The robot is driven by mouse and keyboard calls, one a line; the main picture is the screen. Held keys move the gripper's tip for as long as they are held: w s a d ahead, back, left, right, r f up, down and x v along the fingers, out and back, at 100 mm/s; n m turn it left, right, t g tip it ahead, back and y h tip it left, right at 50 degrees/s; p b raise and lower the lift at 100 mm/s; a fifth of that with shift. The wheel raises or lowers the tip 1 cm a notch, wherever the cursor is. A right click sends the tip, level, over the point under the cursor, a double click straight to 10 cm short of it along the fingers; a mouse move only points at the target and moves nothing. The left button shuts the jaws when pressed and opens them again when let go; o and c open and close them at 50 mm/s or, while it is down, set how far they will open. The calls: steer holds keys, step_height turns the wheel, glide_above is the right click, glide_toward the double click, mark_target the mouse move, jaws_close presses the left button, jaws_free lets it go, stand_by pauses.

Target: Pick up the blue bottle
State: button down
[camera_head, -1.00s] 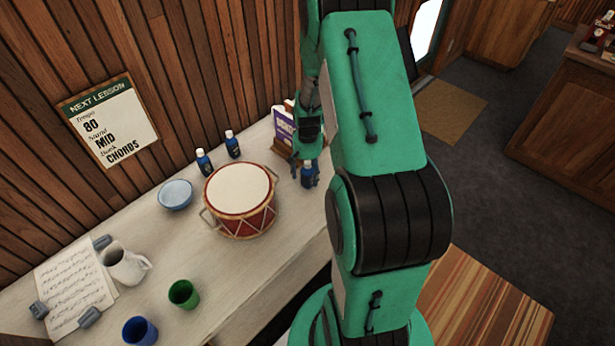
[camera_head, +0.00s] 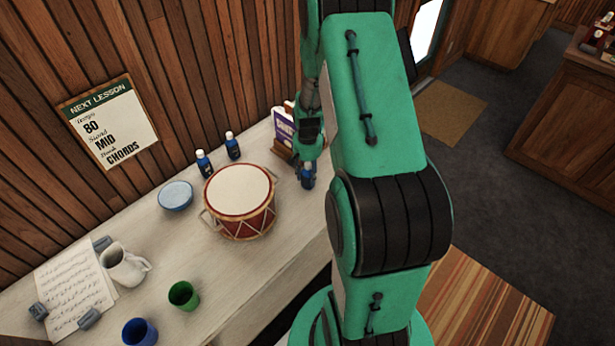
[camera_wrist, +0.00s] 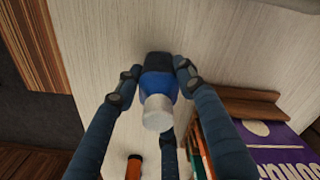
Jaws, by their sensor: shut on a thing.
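A blue bottle with a white cap (camera_wrist: 158,95) is between the fingers of my gripper (camera_wrist: 156,80) in the wrist view. The fingers are shut on its sides. In the head view the same bottle (camera_head: 307,177) shows at the right end of the light counter, below my gripper (camera_head: 306,165), partly covered by the fingers. Whether its base touches the counter I cannot tell. Two more blue bottles with white caps stand behind the drum, one on the left (camera_head: 203,163) and one on the right (camera_head: 232,146).
A red drum (camera_head: 240,203) stands on the counter (camera_head: 215,290) left of my gripper. A purple-fronted rack (camera_head: 284,128) is close behind it. A blue bowl (camera_head: 175,195), white mug (camera_head: 124,265), green cup (camera_head: 184,296) and blue cup (camera_head: 139,332) stand farther left.

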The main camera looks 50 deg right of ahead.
mark_target(308, 165)
steer(key=shift+r, duration=0.15)
steer(key=shift+r, duration=0.5)
steer(key=shift+s+a+r+p, duration=0.15)
steer(key=shift+s+r+p, duration=0.05)
steer(key=shift+r, duration=0.45)
steer(key=shift+s+a+r+p, duration=0.1)
steer(key=shift+s+r+p, duration=0.1)
steer(key=shift+r, duration=0.4)
steer(key=s+a+r+p, duration=0.1)
steer(key=s+a, duration=0.7)
steer(key=s, duration=0.4)
steer(key=shift+s+a, duration=0.15)
steer(key=shift+a, duration=0.25)
steer(key=shift+r, duration=0.15)
steer(key=w+d+p, duration=0.3)
steer(key=w+p, duration=0.2)
steer(key=w, duration=2.7)
steer(key=shift+w+m, duration=0.3)
steer(key=shift+r, duration=0.1)
